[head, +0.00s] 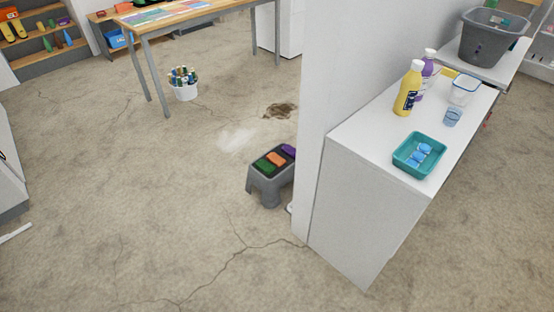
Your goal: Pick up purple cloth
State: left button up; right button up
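A small grey step stool (266,187) stands on the floor near the middle of the head view, close to the end of a white partition. Three folded cloths lie in a row on its top: a green one (265,167), an orange one (276,159) and a purple cloth (289,151) at the right end. The partition edge hides part of the stool's right side and may cover a bit of the purple cloth. Neither of my grippers shows in the head view.
A white counter (345,150) at right holds a teal tray (432,174), bottles and cups. A grey bucket (490,38) stands behind. A wooden table (200,20) and a white pail (186,91) are at the back. A brown stain (281,111) marks the floor; front-left floor is clear.

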aim_at(289, 150)
jog(key=i+j+u, duration=0.3)
jog(key=i+u, duration=0.2)
jog(key=i, duration=0.2)
jog(key=i+u, duration=0.5)
jog(key=i, duration=0.15)
jog(key=i+l+u, duration=0.1)
jog(key=i+u, duration=0.25)
jog(key=i, duration=1.4)
jog(key=i+z, duration=0.85)
jog(key=i+j+z, duration=0.25)
jog(key=z, duration=0.15)
jog(key=i+z, duration=0.25)
jog(key=z, duration=0.2)
jog(key=i+z, duration=0.2)
jog(key=z, duration=0.3)
jog(key=i+j+z, duration=0.2)
jog(key=z, duration=0.25)
jog(key=i+j+z, duration=0.2)
jog(key=z, duration=0.3)
jog(key=i+j+z, duration=0.2)
jog(key=z, duration=1.15)
